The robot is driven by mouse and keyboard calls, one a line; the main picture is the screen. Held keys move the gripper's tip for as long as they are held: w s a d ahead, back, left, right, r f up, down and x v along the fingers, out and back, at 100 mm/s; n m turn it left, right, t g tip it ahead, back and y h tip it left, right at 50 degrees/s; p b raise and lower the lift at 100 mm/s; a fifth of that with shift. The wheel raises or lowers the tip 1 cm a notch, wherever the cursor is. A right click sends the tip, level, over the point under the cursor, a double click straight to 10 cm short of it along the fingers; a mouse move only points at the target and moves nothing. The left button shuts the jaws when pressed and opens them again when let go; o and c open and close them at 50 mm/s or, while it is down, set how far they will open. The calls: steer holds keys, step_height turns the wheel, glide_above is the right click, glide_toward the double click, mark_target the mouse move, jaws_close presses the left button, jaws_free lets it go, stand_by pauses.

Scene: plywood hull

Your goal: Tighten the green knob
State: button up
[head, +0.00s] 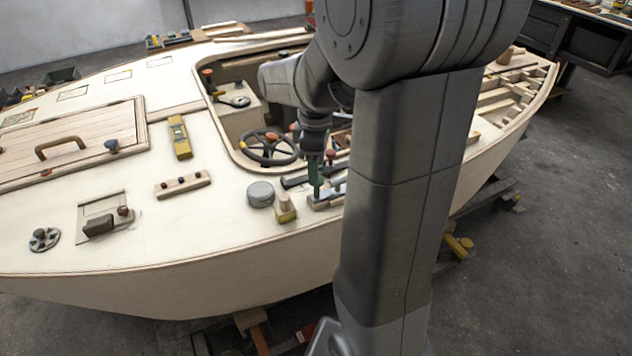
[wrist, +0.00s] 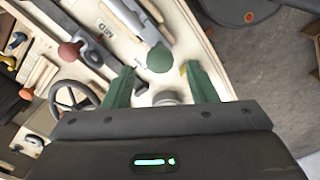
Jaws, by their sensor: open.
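The green knob (wrist: 160,57) shows in the wrist view as a rounded dark green head on a pale block with a dark slotted bar. My gripper (wrist: 158,82) has two green fingers spread apart, with nothing held between them. The knob appears just beyond the fingertips, roughly centred between them, and I see no contact. In the head view my gripper (head: 315,178) points down at the near edge of the cockpit, beside my column. I cannot make out the green knob clearly there.
A red knob (wrist: 69,50) stands left of the green one in the wrist view. A steering wheel (head: 268,148), a round grey tin (head: 260,194) and a wooden peg block with yellow (head: 286,208) are nearby. Open deck (head: 225,235) lies to the left.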

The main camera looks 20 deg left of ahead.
step_height(320, 180, down, 5)
steer(key=shift+f, duration=0.1)
stand_by(0.3)
steer(key=c, duration=1)
